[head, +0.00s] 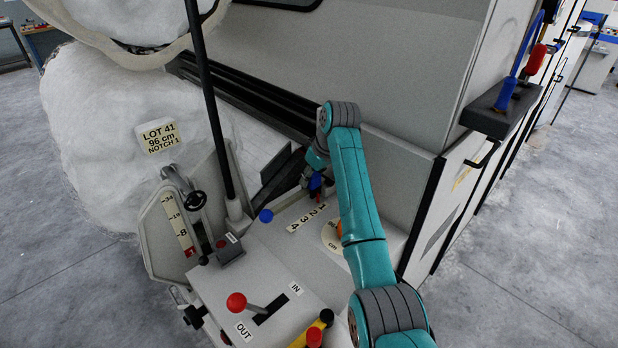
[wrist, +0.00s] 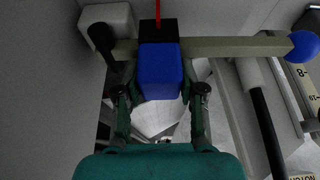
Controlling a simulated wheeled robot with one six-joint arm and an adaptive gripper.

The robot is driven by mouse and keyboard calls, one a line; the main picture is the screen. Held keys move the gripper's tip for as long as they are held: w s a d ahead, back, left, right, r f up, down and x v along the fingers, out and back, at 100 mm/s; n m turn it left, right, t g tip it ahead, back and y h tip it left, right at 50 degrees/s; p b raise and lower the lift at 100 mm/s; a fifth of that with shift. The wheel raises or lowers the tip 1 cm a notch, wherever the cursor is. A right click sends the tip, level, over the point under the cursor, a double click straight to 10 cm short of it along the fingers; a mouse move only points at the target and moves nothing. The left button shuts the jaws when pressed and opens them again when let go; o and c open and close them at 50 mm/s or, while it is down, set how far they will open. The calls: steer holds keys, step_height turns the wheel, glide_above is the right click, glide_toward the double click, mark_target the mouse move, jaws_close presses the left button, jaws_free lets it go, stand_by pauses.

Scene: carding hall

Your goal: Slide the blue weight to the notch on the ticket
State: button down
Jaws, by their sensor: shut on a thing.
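The ticket (head: 158,137) on the white fibre roll at left reads LOT 41, 96 cm, NOTCH 1. The blue weight (wrist: 160,75) has a black top and a red pointer (wrist: 157,12). It sits on a pale bar (wrist: 235,47) ending in a blue ball (wrist: 303,46). My gripper (wrist: 160,92) is shut on the weight, one finger on each side. In the head view, the weight (head: 316,182) is partly hidden by my gripper, near the 1 end of the number strip (head: 306,218). The exact notch under it cannot be told.
A round cm dial (head: 332,238) lies beside the strip, partly behind my arm. A red-knobbed lever (head: 237,302) stands in an IN/OUT slot in front. A black upright rod (head: 210,100) rises left of the bar. The grey machine wall is close behind my gripper.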

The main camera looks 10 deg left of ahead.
steer(key=c, duration=0.7)
jaws_free()
steer(key=shift+w+d, duration=0.25)
steer(key=shift+r, duration=0.1)
steer(key=v, duration=1.2)
steer(key=shift+s+a, duration=0.1)
